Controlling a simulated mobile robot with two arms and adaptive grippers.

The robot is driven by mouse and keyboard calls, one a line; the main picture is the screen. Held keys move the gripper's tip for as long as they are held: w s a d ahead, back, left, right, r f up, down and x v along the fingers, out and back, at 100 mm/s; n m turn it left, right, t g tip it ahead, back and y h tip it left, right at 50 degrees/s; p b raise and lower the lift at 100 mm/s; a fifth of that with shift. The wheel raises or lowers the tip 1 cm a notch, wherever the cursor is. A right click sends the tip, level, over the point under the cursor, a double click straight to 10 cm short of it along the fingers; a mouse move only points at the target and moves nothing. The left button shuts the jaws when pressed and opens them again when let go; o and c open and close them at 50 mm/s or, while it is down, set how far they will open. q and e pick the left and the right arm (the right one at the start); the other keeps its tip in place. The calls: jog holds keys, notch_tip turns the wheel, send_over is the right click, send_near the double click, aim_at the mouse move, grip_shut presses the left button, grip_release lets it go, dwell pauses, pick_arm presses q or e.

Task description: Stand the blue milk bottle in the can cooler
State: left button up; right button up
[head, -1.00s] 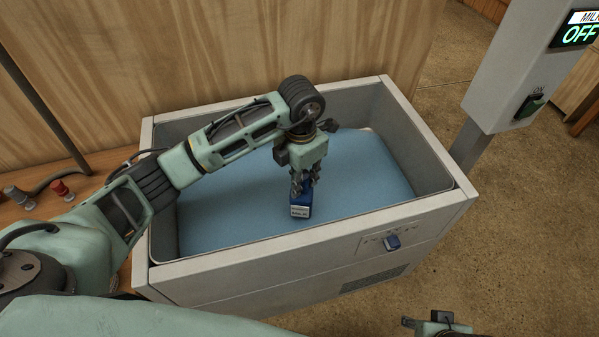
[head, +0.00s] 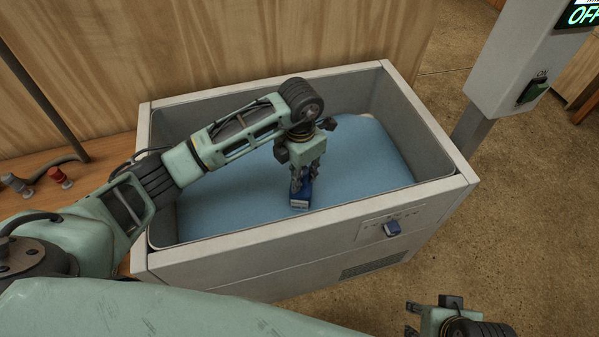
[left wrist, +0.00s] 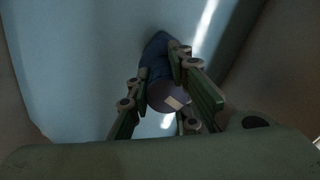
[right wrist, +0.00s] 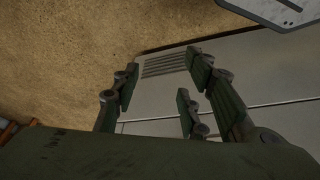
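The can cooler (head: 300,245) is an open white chest with a smooth blue surface (head: 235,205) inside. The blue milk bottle (head: 302,190) is upright inside it, near the front wall, with its pale label low on the side facing me. My left gripper (head: 303,178) points down into the cooler, its fingers closed around the bottle's upper part. The left wrist view shows the bottle's round top (left wrist: 168,96) between the fingers. I cannot tell whether the bottle touches the cooler's floor. My right gripper (right wrist: 160,90) is open and empty, outside the cooler's front.
A blue switch (head: 391,229) is on the cooler's front panel. A grey post carries a box (head: 510,60) with a green switch and an OFF sign at the right. A wooden wall (head: 220,45) stands behind. Red and grey knobs (head: 57,175) sit on the left ledge.

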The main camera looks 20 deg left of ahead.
pick_arm(q)
jog(key=o, duration=0.4)
jog(key=shift+r, duration=0.15)
notch_tip(320, 180, up, 12)
jog(key=shift+p, duration=1.1)
pick_arm(e)
notch_tip(320, 180, down, 8)
jog(key=shift+w+a, duration=0.15)
jog(key=shift+w, duration=0.15)
